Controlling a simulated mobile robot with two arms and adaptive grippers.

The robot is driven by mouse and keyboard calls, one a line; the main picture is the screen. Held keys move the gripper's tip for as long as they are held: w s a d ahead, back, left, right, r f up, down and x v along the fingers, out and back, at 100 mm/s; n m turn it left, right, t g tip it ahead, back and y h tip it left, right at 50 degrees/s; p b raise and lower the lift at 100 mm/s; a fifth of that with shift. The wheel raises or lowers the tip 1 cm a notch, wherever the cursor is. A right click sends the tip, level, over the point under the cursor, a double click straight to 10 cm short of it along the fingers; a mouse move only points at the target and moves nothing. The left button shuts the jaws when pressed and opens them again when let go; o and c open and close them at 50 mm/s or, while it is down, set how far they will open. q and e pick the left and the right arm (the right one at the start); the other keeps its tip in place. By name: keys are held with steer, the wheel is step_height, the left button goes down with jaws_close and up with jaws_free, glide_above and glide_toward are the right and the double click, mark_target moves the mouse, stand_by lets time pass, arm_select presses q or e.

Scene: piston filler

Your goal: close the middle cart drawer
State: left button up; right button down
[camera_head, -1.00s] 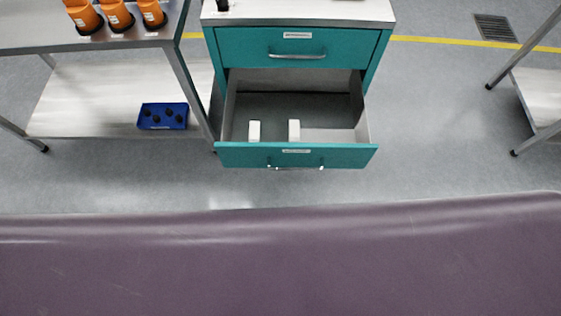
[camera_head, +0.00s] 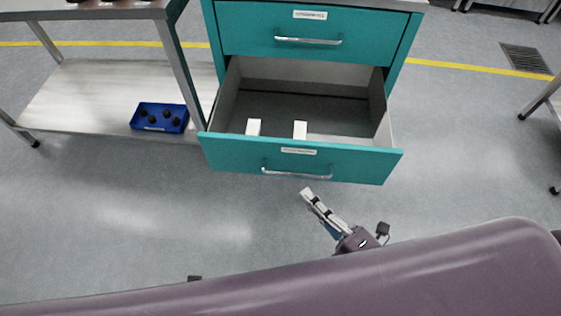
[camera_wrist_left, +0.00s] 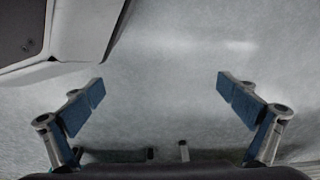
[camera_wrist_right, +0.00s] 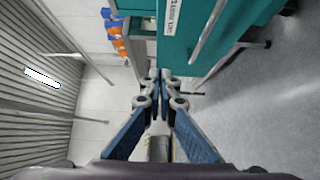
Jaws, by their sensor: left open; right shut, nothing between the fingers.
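The teal cart drawer (camera_head: 225,150) below the closed top drawer is pulled out in the head view. Its front carries a label and a silver bar handle (camera_head: 297,174). Two white blocks (camera_head: 300,130) stand inside. My right gripper (camera_head: 307,193) is shut and empty, just in front of and below the drawer front, near the handle; I cannot tell if it touches. In the right wrist view its fingertips (camera_wrist_right: 159,76) are together beside a teal front with a handle. My left gripper (camera_wrist_left: 161,88) is open and empty over the floor in the left wrist view.
The closed top drawer (camera_head: 250,30) is above. A metal table (camera_head: 90,85) with a blue bin (camera_head: 160,117) on its lower shelf stands close on the left. Another table edge (camera_head: 540,100) is at far right. The floor in front of the cart is clear.

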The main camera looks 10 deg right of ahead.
glide_toward(274, 144)
steer(key=w+a, duration=0.3)
steer(key=shift+w+a+b, duration=0.3)
steer(key=shift+w+b, duration=0.05)
arm_select(q)
steer(key=shift+w+d+r, duration=0.1)
steer(key=shift+w+r, duration=0.35)
steer(key=shift+r, duration=0.25)
steer(key=shift+w+r, duration=0.45)
steer(key=shift+r, duration=0.25)
arm_select(e)
steer(key=shift+w+d, duration=0.25)
steer(key=shift+w, duration=0.45)
arm_select(q)
steer(key=shift+s, duration=0.1)
